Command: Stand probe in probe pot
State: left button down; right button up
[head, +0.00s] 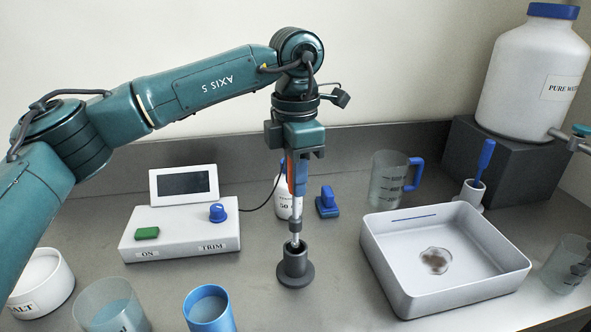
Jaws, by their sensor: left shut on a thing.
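My left gripper (297,158) points down at the middle of the table and is shut on the probe (296,212). I cannot tell how far the tip is inside the pot. The probe's top is hidden by the gripper. A thin black cable runs from the meter toward the probe. My right gripper is not in view.
The white meter (180,230) stands left of the pot. A small bottle (283,202) and blue-handled item (327,204) stand close behind. A grey tray (398,294) lies right. A blue cup (209,309) and clear beaker (110,308) are front left. A jug (388,180) stands behind the tray.

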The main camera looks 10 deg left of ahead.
aim_at(296, 218)
pick_arm(q)
jog(key=shift+f+b, duration=0.45)
jog(key=shift+f, duration=0.45)
jog(key=shift+f+b, duration=1)
jog(key=shift+f, duration=0.85)
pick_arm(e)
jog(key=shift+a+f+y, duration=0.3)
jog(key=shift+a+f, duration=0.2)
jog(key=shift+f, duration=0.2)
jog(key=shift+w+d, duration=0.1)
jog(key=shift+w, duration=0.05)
pick_arm(q)
jog(key=shift+f+b, duration=0.6)
jog(key=shift+b, duration=0.05)
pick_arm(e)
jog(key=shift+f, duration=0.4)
pick_arm(q)
jog(key=c, duration=1.1)
grip_release()
jog(key=shift+c, duration=0.2)
